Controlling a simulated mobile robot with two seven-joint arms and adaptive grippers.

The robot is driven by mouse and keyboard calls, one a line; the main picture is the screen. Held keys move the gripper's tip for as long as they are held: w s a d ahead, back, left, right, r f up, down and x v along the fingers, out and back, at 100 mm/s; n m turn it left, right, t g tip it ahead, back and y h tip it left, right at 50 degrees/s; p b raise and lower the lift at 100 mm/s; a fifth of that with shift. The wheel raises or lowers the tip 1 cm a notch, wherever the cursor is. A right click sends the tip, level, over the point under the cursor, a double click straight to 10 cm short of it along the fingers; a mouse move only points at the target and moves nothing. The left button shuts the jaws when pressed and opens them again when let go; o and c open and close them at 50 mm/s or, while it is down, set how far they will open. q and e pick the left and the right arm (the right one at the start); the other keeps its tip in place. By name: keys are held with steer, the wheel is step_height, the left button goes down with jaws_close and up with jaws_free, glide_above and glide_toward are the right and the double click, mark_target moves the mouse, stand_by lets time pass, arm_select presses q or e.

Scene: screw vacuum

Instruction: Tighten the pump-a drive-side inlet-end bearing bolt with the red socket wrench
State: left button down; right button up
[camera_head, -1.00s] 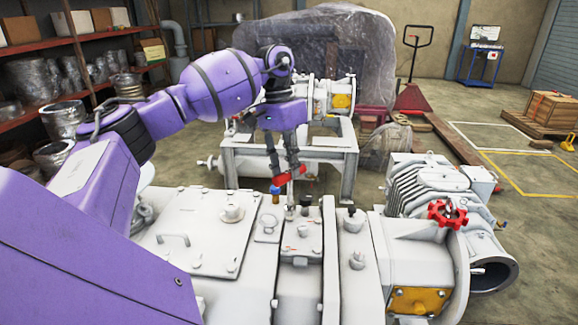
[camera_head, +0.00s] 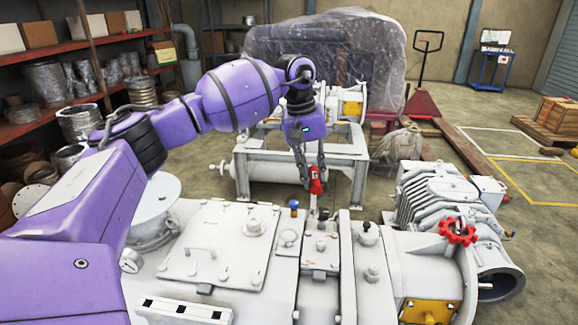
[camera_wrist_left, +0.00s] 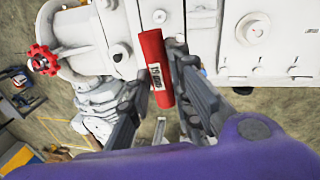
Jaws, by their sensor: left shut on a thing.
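The red socket wrench (camera_head: 316,182) is in my left gripper (camera_head: 313,172), over the middle of the white pump (camera_head: 215,242) in the foreground. Its red handle stands close to upright in the head view, with a thin end pointing down to the pump top. Whether that end touches the pump, I cannot tell. In the left wrist view the red handle with a white label (camera_wrist_left: 155,72) lies between the two dark fingers of my left gripper (camera_wrist_left: 157,85), which is shut on it. I cannot make out the bearing bolt. My right gripper is not in view.
A red handwheel (camera_head: 458,231) and a ribbed motor (camera_head: 450,197) are at the right. A small blue-topped fitting (camera_head: 293,206) stands near the wrench. A grey frame (camera_head: 275,150) with another machine is behind. Shelves (camera_head: 100,70) line the left.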

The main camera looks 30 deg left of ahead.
arm_select(q)
steer(key=shift+s+a+f+n, duration=0.1)
steer(key=shift+a+f+n, duration=0.35)
steer(key=shift+n, duration=0.25)
steer(key=shift+w+a+n, duration=0.1)
steer(key=shift+w+n, duration=0.1)
steer(key=shift+n, duration=0.7)
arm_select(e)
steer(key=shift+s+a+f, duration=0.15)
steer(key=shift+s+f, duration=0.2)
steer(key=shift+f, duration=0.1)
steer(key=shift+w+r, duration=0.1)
arm_select(q)
step_height(320, 180, down, 6)
steer(key=shift+r+b, duration=0.2)
steer(key=shift+b, duration=0.75)
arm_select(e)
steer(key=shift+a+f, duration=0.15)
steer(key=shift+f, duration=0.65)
arm_select(q)
steer(key=shift+f, duration=0.1)
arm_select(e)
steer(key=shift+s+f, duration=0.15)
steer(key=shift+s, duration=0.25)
